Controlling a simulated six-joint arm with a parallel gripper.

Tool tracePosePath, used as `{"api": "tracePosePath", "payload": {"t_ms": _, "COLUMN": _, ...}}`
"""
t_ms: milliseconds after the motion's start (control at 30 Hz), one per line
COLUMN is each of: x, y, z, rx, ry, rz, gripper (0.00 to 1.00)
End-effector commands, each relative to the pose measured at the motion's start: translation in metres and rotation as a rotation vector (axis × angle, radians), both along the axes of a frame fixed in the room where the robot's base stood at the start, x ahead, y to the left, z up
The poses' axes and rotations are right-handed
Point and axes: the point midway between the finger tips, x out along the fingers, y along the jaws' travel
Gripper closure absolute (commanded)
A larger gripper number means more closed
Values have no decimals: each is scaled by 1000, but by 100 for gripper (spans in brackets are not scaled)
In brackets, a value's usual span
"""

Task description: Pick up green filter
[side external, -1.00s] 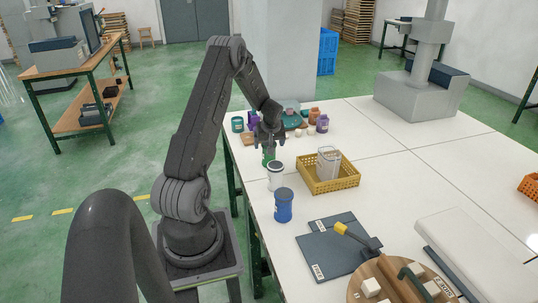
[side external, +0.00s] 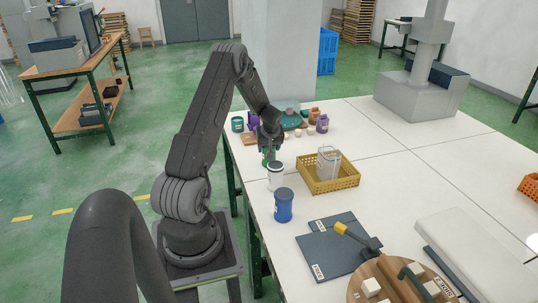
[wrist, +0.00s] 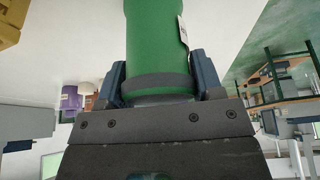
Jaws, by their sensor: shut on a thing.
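The green filter (wrist: 158,45) is a smooth green cylinder with a dark grey band at its end and a small white label on one side. My gripper (wrist: 160,82) is shut on it, with one blue-grey finger on each side. In the side external view my gripper (side external: 269,148) is at the near left edge of the white table, behind a white jar with a dark lid (side external: 276,177). Only a little of the green filter (side external: 266,161) shows below the fingers there. Whether it touches the table is hidden.
A yellow basket (side external: 345,184) holding a clear container stands to the right. A blue jar (side external: 283,206) stands nearer the camera. A teal jar (side external: 237,124), a purple container (side external: 253,121) and several small items are behind my gripper.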

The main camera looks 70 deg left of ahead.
Motion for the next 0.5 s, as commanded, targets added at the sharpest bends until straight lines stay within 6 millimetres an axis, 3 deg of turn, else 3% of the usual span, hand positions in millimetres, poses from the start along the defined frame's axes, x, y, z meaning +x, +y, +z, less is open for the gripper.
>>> {"api": "tracePosePath", "payload": {"t_ms": 333, "x": 0, "y": 1, "z": 5, "rx": 2, "ry": -1, "rz": 0, "gripper": 66}}
{"api": "tracePosePath", "payload": {"t_ms": 500, "x": 1, "y": 1, "z": 31, "rx": 6, "ry": -4, "rz": 1, "gripper": 66}}
